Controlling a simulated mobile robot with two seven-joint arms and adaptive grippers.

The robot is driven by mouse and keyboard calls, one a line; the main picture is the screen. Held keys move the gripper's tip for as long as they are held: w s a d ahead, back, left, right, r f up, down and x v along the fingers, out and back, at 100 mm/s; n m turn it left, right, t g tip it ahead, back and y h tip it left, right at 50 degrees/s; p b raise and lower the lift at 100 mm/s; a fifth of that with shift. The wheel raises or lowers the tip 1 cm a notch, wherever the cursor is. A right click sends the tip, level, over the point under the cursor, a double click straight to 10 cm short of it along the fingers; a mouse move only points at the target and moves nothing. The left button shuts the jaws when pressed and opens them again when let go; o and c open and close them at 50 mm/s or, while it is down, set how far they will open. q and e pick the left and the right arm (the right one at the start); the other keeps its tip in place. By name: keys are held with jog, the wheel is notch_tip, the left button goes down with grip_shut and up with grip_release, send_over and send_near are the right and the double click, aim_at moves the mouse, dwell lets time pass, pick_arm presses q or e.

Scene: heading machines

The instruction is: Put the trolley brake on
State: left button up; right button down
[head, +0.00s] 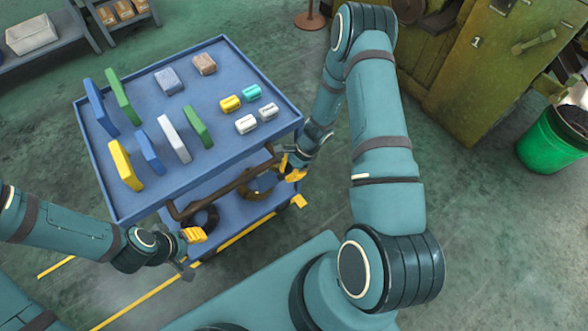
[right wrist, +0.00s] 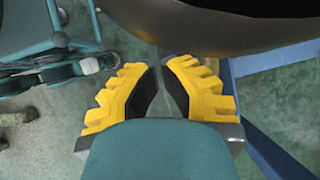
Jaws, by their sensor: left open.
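The blue trolley (head: 240,68) stands left of centre in the head view. Its brown push bar (head: 222,188) runs along the near side. A small yellow piece (head: 299,201) shows low at its near right corner; I cannot tell whether it is the brake pedal. The castors are mostly hidden. My left gripper (head: 190,250) is open near the bar's left end, holding nothing I can see. My right gripper (head: 290,168) is beside the bar's right end. In the right wrist view its fingers (right wrist: 160,92) stand apart with floor between them; a dark rounded surface (right wrist: 230,22) is just beyond.
Several coloured blocks (head: 125,165) stand on the trolley's top tray. Dark coils (head: 258,188) lie on its lower shelf. A green machine (head: 460,70) and a green bin (head: 550,143) are at the right, a shelf (head: 70,25) at the upper left. Floor right of the trolley is clear.

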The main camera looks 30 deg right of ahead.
dwell(0.4)
jog(key=a+r+p+v, duration=0.1)
jog(key=p+v, duration=0.3)
jog(key=v, duration=0.9)
jog(key=shift+s+a+r+p, duration=0.2)
jog(key=shift+a+r+p, duration=0.1)
jog(key=shift+a, duration=0.2)
jog(key=c, duration=1.7)
grip_release()
